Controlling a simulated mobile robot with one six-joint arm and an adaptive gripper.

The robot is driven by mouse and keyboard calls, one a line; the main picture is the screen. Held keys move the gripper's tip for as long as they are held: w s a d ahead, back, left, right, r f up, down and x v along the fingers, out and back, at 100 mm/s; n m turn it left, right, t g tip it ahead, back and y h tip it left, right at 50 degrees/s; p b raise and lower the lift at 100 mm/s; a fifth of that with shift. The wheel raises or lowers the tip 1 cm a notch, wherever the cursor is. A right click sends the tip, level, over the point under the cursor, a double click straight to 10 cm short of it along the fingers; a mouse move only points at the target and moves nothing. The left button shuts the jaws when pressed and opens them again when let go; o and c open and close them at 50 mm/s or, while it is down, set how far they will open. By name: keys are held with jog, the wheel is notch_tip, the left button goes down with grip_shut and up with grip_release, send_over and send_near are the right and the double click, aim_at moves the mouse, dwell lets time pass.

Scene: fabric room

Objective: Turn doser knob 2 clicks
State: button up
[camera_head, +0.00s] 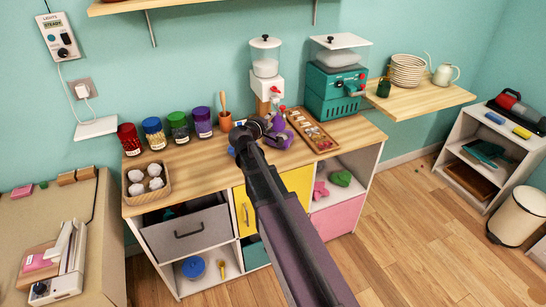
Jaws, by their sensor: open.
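A white doser (266,86) with a clear, lidded hopper stands at the back of the wooden counter. A red knob (276,90) is on its front. A smaller red part shows lower down, near the counter. My gripper (277,129) is open, at the end of my dark arm, in front of and below the doser. It appears apart from the red knob. Purple shapes show around the gripper, and I cannot tell its fingers clearly from them. My arm and gripper hide part of the counter in front of the doser.
A teal machine (336,92) with red controls stands right of the doser. A wooden tray (325,144) of small pieces lies in front. A terracotta cup (225,121) with a wooden tool and several lidded jars (178,127) stand left. A shelf (120,6) hangs above.

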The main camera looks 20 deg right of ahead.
jog(key=s+a+f+m+g+y+p, duration=0.1)
jog(key=s+a+f+m+g+y, duration=0.1)
jog(key=s, duration=0.4)
jog(key=s+a+f+m+g+y+p, duration=0.1)
jog(key=s+f+m+g+y, duration=0.1)
jog(key=s, duration=0.4)
jog(key=shift+s+a+f+g+y+p, duration=0.15)
jog(key=shift+a+f+g+y+p, duration=0.4)
jog(key=shift+f, duration=0.85)
jog(key=shift+d, duration=0.15)
jog(key=s+a+f+m+g+y, duration=0.1)
jog(key=s+a+f+g+y, duration=0.1)
jog(key=s+a, duration=0.3)
jog(key=s+a+f+g+y, duration=0.2)
jog(key=s+a+y, duration=0.3)
jog(key=s, duration=0.3)
jog(key=shift+s+a+f+m, duration=0.35)
jog(key=shift+a+f+m, duration=0.05)
jog(key=shift+a, duration=0.15)
jog(key=shift+g, duration=0.25)
